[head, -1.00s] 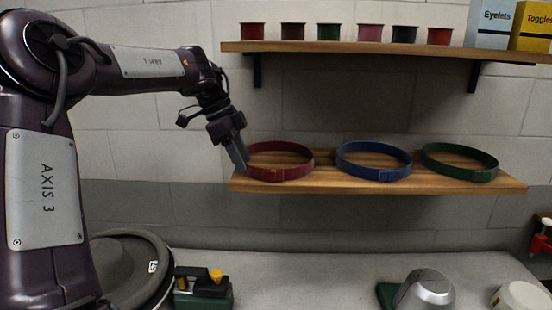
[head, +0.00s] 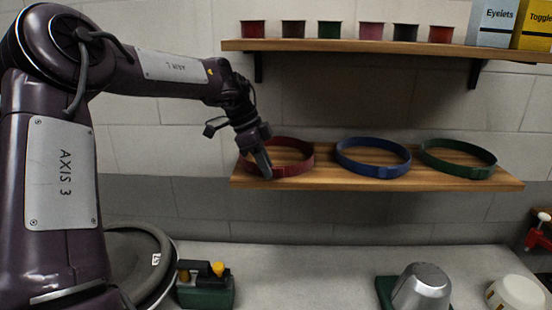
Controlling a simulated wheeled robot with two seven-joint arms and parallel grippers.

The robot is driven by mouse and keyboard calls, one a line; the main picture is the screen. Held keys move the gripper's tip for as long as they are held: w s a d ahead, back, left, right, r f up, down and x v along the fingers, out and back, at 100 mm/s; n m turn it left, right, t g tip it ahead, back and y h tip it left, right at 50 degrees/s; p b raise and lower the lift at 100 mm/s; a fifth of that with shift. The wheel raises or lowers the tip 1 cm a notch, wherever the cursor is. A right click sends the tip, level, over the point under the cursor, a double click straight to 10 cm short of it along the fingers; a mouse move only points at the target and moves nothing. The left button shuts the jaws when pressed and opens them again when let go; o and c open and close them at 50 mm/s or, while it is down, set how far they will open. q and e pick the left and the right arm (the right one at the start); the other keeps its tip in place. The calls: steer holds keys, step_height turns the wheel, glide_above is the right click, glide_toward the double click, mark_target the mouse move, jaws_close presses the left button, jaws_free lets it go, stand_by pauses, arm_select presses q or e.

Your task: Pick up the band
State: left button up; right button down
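Three ring-shaped bands lie in a row on the lower wooden shelf (head: 330,182): a red band (head: 294,168) at the left, a blue band (head: 372,168) in the middle and a green band (head: 456,170) at the right. My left gripper (head: 264,170) points down at the red band's front left part and covers some of it. Its fingers overlap the band's wall in the picture. I cannot tell whether they touch it or how far apart they are. The red band still lies on the shelf. My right gripper is out of view.
The upper shelf (head: 400,47) holds several small coloured cups and two boxes, labelled Eyelets (head: 496,23) and Toggles (head: 531,26). On the grey counter (head: 300,278) below are a green-and-black device (head: 206,290), a silver dome (head: 421,285) and a whitish round object (head: 516,293).

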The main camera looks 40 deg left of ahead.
arm_select(q)
jaws_close()
